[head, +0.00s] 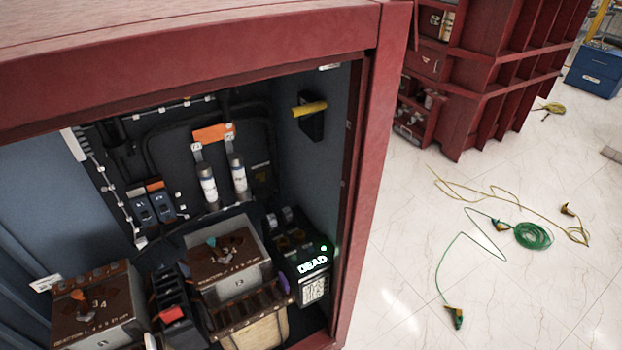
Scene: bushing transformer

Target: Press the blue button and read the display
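A dark device with a lit display (313,263) stands at the lower right inside the open red cabinet. The display reads "DEAD" in pale green-white letters, and a small green light (323,248) glows just above it. A white label with dark print (314,290) is below the display. I cannot make out a clear blue button on this device. A small blue-teal knob (211,242) sits on the brown-topped box marked 3 to its left. Two blue-grey switch modules (151,207) are on the back panel at the left. Neither gripper is in view.
The red cabinet frame (364,190) borders the opening on the right. A brown-topped box (95,305) fills the lower left. A yellow handle (310,109) sticks out from the inner right wall. Green cable (532,235) lies on the open tiled floor outside.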

